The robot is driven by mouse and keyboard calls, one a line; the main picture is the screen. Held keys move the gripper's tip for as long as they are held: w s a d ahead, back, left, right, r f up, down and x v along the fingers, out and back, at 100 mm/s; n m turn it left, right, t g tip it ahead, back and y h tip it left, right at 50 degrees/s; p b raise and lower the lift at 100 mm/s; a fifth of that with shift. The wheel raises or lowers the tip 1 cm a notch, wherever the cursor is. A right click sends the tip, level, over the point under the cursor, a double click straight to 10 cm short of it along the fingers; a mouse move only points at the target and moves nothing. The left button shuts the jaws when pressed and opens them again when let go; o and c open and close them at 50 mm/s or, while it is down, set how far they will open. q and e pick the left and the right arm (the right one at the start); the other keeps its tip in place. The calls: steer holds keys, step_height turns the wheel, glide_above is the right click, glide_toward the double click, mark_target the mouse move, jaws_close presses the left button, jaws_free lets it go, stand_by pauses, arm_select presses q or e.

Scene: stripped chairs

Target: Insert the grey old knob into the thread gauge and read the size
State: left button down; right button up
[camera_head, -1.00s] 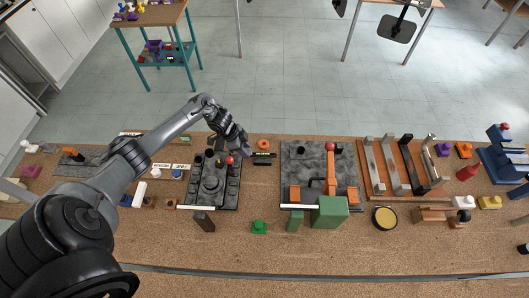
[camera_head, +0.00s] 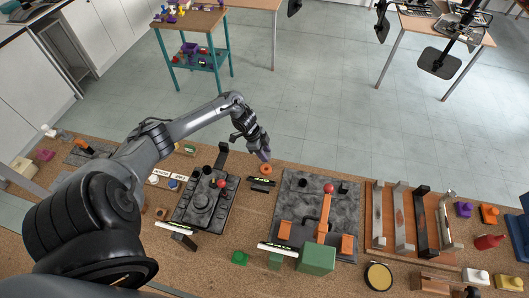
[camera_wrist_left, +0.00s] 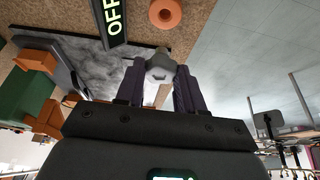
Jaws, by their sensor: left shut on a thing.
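My left gripper (camera_head: 264,155) is just behind the orange ring (camera_head: 265,170) at the bench's back edge. In the left wrist view, the left gripper (camera_wrist_left: 160,90) is shut on a grey knob (camera_wrist_left: 160,65), held between its dark purple fingers. The orange ring also shows there with a dark hole (camera_wrist_left: 165,13), apart from the knob. Beside it is a black display (camera_head: 262,184) reading "OFF", which shows large in the wrist view (camera_wrist_left: 108,20). The ring and display look like the thread gauge. The knob's far end is hard to make out. My right gripper is not in view.
Left of the gauge is a dark fixture (camera_head: 204,203) with a red ball lever. Right is a grey slab (camera_head: 290,205) with an orange lever and green block (camera_head: 317,258). Further right is a wooden rack (camera_head: 380,240) of metal bars.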

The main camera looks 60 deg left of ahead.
arm_select(q)
steer(key=shift+s, duration=0.1)
steer(key=shift+a+r+p, duration=0.1)
steer(key=shift+r+p, duration=0.05)
steer(key=shift+p, duration=0.2)
step_height(320, 180, down, 5)
steer(key=b, duration=0.4)
steer(key=shift+f, duration=0.2)
steer(key=shift+f+b, duration=0.3)
steer(key=shift+f, duration=0.05)
stand_by(0.3)
steer(key=shift+p, duration=0.35)
stand_by(0.5)
steer(key=shift+f, duration=0.25)
